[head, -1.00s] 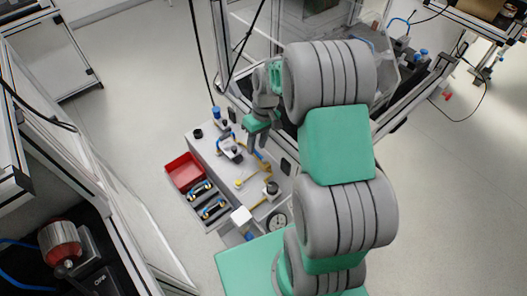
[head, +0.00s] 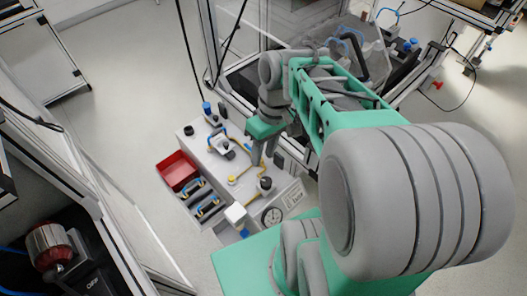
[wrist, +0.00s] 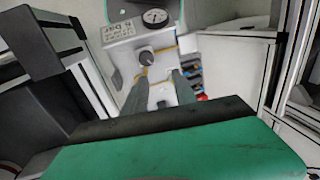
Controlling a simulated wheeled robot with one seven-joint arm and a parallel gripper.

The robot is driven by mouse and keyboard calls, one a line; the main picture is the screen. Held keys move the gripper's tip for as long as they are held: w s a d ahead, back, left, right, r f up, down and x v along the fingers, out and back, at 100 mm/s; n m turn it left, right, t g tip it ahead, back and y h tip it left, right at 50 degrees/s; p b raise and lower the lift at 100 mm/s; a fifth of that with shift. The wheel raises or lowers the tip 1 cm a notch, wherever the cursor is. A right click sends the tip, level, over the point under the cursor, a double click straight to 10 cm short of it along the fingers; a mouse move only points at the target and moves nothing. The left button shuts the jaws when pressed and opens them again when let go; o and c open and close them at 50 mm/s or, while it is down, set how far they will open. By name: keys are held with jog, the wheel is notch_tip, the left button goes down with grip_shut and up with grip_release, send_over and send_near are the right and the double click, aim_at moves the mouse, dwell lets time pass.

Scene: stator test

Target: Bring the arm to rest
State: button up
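My arm reaches from the bottom right across the head view, with a large grey joint close to the camera and a green link running up to the wrist. My gripper (head: 263,158) points down over the grey test bench (head: 210,160) and appears empty. In the wrist view, its two dark fingers (wrist: 160,78) stand apart with nothing held between them. The bench top with a dark knob (wrist: 145,57) and a round gauge (wrist: 155,16) shows beyond them. The exact height of the fingertips above the bench cannot be told.
A red tray (head: 177,170) and blue-handled parts (head: 208,206) sit at the bench's left side. A framed clear enclosure (head: 300,35) stands just behind the wrist. A red-ended stator motor (head: 50,247) lies at the lower left. Pale floor (head: 120,85) is open on the left.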

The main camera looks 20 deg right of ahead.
jog(key=a+r+m+t, duration=0.1)
jog(key=a+r+m+t+h, duration=0.2)
jog(key=r+t, duration=0.1)
jog(key=shift+w+r, duration=0.1)
jog(key=shift+w, duration=0.2)
dwell(0.4)
dwell(0.7)
